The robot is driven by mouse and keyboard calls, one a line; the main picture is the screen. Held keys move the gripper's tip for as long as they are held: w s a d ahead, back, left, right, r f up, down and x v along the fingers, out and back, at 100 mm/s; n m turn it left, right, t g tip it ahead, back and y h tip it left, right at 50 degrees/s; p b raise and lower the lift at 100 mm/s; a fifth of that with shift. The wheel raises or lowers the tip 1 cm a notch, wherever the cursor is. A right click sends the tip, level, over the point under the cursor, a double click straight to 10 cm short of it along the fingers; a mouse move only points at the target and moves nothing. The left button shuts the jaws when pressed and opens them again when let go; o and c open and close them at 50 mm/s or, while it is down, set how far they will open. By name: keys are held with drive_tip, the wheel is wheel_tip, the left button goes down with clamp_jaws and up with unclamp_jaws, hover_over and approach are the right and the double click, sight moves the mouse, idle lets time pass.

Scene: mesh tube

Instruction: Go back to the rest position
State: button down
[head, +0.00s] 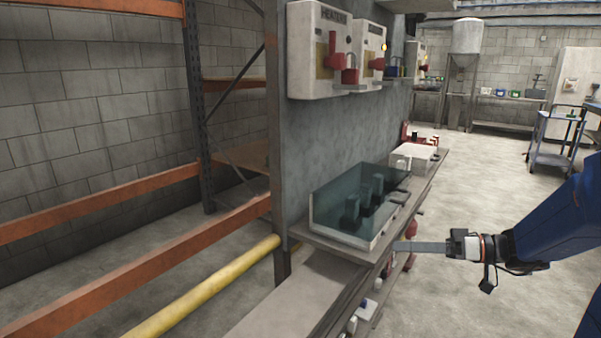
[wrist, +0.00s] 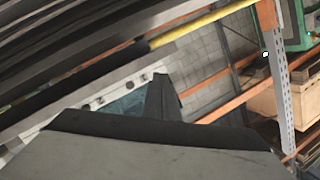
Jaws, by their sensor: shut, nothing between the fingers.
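My gripper (head: 402,246) is in the head view at the lower right, at the end of my blue arm. It points left, and its fingers are shut with nothing between them. Its tip appears close to the front edge of the shelf with the glass-sided box; whether it touches cannot be told. In the wrist view my gripper (wrist: 163,85) fills the lower middle as a dark wedge.
A shelf (head: 330,250) carries a glass-sided box (head: 360,205). Switch boxes (head: 320,50) hang on the grey panel above. A yellow rail (head: 210,285) and orange rack beams (head: 150,270) are at left. A cart (head: 555,140) stands far right. Open floor (head: 490,175) lies between.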

drive_tip(key=s+a+f+m+g+h, duration=0.1)
drive_tip(key=s+a+f+g+h, duration=0.2)
drive_tip(key=s, duration=0.4)
drive_tip(key=s+a+f+m+g+h, duration=0.1)
drive_tip(key=s+a+f+h, duration=0.25)
drive_tip(key=s, duration=0.45)
drive_tip(key=s+d+m+t+h, duration=0.3)
drive_tip(key=s+d+m+h, duration=0.2)
drive_tip(key=d+h, duration=0.4)
drive_tip(key=shift+s+d+t, duration=0.35)
drive_tip(key=shift+s+t, duration=0.05)
drive_tip(key=shift+s, duration=0.5)
